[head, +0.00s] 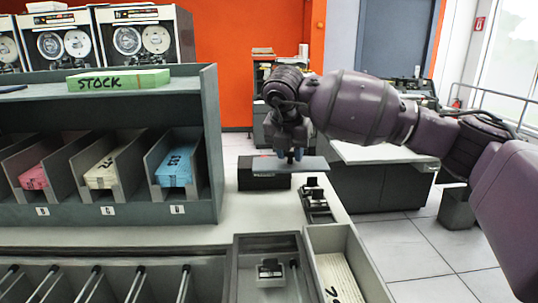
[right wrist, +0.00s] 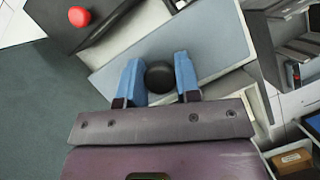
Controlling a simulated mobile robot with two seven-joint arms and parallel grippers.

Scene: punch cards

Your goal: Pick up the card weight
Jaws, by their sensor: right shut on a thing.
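The card weight (head: 312,165) is a flat grey plate with a round black knob. In the right wrist view the plate (right wrist: 213,40) lies slantwise below my fingers. My right gripper (head: 291,154) reaches in from the right and is over the plate. Its two blue fingers (right wrist: 159,77) are shut on the black knob, one on each side. In the head view the gripper hides the knob. I cannot tell whether the plate is lifted or still rests on what is under it. My left gripper is not in view.
A black box (head: 262,178) stands close beside the weight. A small black device (head: 317,203) sits nearer on the counter. At the left a grey rack (head: 212,150) holds pink, cream and blue card stacks. Nearer are a card tray (head: 313,240) and a bin with a small dark block.

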